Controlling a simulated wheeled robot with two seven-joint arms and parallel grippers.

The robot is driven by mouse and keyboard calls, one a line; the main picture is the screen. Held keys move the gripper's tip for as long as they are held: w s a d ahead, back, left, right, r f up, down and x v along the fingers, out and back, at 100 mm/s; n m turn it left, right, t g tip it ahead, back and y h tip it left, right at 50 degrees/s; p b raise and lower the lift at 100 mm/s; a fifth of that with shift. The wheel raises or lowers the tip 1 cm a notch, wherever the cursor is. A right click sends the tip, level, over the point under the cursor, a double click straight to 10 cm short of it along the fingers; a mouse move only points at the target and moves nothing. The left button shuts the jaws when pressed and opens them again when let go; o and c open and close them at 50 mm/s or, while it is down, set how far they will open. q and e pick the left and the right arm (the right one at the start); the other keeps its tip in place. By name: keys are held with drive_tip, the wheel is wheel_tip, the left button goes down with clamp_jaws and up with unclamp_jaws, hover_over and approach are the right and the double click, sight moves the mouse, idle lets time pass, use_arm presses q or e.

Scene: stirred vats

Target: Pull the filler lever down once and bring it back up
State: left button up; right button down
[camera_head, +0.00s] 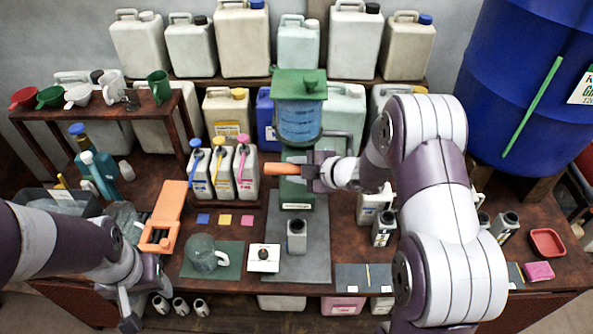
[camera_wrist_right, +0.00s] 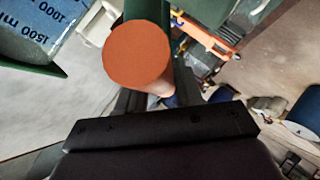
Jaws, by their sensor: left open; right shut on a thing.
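The filler (camera_head: 299,121) has a green lid, a blue see-through tank and a green column, and stands on a grey mat. Its orange lever (camera_head: 281,168) sticks out roughly level, to the left in the head view. My right gripper (camera_head: 314,171) is shut on the lever beside the column. In the right wrist view the lever's round orange end (camera_wrist_right: 136,55) shows between my fingers, with the marked tank at upper left. A small grey bottle (camera_head: 296,238) stands on the mat below the filler. My left gripper (camera_head: 130,302) is open and empty at the lower left, near the table's front edge.
Three white bottles (camera_head: 222,170) with blue, yellow and pink tops stand left of the filler. A glass jug (camera_head: 203,253) sits on a green mat in front. An orange frame-like tool (camera_head: 166,217) lies further left. Canisters (camera_head: 243,40) line the back; a blue drum (camera_head: 527,80) stands right.

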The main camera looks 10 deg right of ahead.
drive_tip(key=shift+w+d+r+p, duration=0.3)
drive_tip(key=shift+w+r, duration=0.3)
drive_tip(key=shift+w, duration=0.15)
drive_tip(key=shift+w+d+r+p, duration=0.15)
drive_tip(key=shift+w+r+p, duration=0.1)
drive_tip(key=shift+w+r, duration=0.45)
drive_tip(key=c, duration=1)
unclamp_jaws()
drive_tip(key=shift+w, duration=0.1)
drive_tip(key=shift+c, duration=0.2)
drive_tip(key=shift+o, duration=1.1)
drive_tip(key=shift+f, duration=0.1)
drive_tip(key=shift+w+f, duration=0.1)
drive_tip(key=shift+f, duration=0.05)
drive_tip(key=b+v, duration=0.3)
drive_tip(key=v, duration=0.9)
drive_tip(key=shift+s+r, duration=0.2)
drive_tip(key=shift+s, duration=0.1)
